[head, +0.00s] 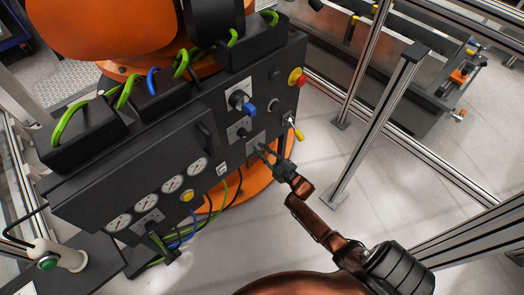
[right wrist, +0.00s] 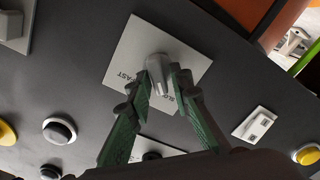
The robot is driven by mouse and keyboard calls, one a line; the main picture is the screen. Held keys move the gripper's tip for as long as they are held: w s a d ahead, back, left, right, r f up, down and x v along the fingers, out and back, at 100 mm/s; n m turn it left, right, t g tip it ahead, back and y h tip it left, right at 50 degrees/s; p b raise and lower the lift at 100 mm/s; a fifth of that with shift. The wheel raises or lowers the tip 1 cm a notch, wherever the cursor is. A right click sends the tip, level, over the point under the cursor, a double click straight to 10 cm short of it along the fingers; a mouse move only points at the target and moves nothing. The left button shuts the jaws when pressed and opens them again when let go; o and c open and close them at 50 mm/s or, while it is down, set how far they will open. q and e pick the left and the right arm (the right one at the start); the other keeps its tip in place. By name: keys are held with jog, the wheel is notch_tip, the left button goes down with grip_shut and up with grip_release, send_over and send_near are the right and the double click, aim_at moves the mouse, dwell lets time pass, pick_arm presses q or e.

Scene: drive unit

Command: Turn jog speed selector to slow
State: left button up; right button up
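The jog speed selector (right wrist: 158,68) is a grey knob on a light plate (right wrist: 190,62) in the right wrist view. The plate carries the printed word FAST and a second label partly hidden by my finger. The knob's long handle points down in that picture. My right gripper (right wrist: 162,76) has its two green-grey fingertips close against the knob, one on each side, and appears shut on it. In the head view my right gripper (head: 268,153) is at the front panel, and the knob is hidden behind it. My left gripper is not in view.
The dark drive unit (head: 95,185) carries several gauges, a yellow button (head: 187,196), a blue-handled switch (head: 247,107), a yellow-handled one (head: 295,130) and a red knob (head: 297,77). Cables hang below. Metal fence posts (head: 380,125) stand to the right, with clear floor between.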

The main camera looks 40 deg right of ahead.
jog(key=shift+o, duration=1)
jog(key=s, duration=1.2)
jog(key=shift+d, duration=0.45)
